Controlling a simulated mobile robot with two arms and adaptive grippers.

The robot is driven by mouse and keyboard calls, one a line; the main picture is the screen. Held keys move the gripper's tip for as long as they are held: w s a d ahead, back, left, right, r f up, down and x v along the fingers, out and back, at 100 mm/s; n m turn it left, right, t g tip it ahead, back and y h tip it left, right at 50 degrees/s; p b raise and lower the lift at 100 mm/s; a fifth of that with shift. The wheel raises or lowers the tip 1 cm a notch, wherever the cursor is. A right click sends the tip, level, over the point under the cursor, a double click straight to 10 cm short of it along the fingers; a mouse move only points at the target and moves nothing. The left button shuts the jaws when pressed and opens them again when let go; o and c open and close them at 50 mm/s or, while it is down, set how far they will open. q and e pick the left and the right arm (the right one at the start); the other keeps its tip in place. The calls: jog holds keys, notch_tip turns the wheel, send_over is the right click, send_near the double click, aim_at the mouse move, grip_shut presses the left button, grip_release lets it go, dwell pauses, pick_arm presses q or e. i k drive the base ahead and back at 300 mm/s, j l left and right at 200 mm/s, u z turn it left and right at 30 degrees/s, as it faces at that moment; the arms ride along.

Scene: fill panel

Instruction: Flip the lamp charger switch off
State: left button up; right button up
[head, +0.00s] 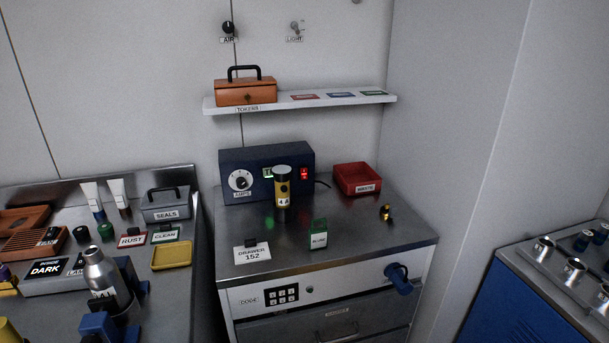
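The lamp charger (232,160) is a dark blue box at the back of the metal cabinet top, below the shelf. The switch is not covered. Neither of my grippers is in view.
The shelf (300,101) overhangs behind. A blue fitting (398,278) juts from the cabinet front.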

aim_at(303, 170)
jog(key=i+l+u, duration=0.35)
jog(key=l, duration=0.25)
jog(key=i+l+u, duration=0.2)
jog(key=l, duration=0.15)
jog(key=l+u, duration=0.15)
jog(key=l, duration=0.2)
jog(key=l+u, duration=0.2)
jog(key=l, duration=0.15)
jog(key=i, duration=0.05)
